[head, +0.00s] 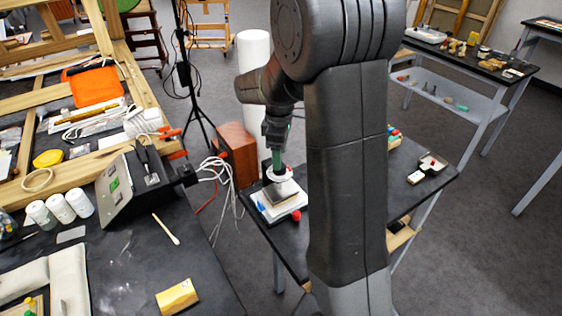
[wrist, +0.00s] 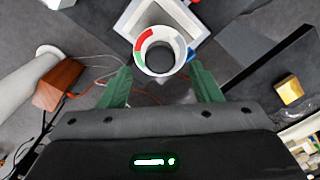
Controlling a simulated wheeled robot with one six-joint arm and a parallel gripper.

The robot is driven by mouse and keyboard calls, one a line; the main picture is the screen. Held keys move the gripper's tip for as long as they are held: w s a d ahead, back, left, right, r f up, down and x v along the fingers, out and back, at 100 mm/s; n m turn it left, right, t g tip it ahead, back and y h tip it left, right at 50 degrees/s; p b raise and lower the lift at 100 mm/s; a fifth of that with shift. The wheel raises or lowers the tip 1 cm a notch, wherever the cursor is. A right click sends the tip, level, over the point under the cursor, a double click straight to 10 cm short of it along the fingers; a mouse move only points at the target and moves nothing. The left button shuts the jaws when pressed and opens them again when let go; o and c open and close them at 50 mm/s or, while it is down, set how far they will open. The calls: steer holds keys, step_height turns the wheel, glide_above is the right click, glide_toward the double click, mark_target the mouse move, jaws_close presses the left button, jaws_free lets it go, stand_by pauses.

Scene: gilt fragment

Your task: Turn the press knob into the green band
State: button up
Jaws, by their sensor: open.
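The press (head: 281,197) sits on the dark table at the centre of the head view, a pale block-like body with a white ring on top. In the wrist view the white ring (wrist: 139,57) shows red, green and grey bands around a dark grey middle. I cannot make out a knob pointer or which band it faces. My gripper (wrist: 160,68) is open, its two green fingers spread to the left and right of the ring's near side. In the head view my gripper (head: 278,157) points down just above the ring. I cannot tell whether the fingers touch it.
A red-brown box (head: 237,152) and a white cylinder (head: 254,50) stand behind the press, with loose cables beside them. A black workbench (head: 150,262) at left holds a yellow block (head: 177,297). Small items lie on the table's right end.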

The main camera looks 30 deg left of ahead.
steer(key=shift+f, duration=2.1)
steer(key=c, duration=1)
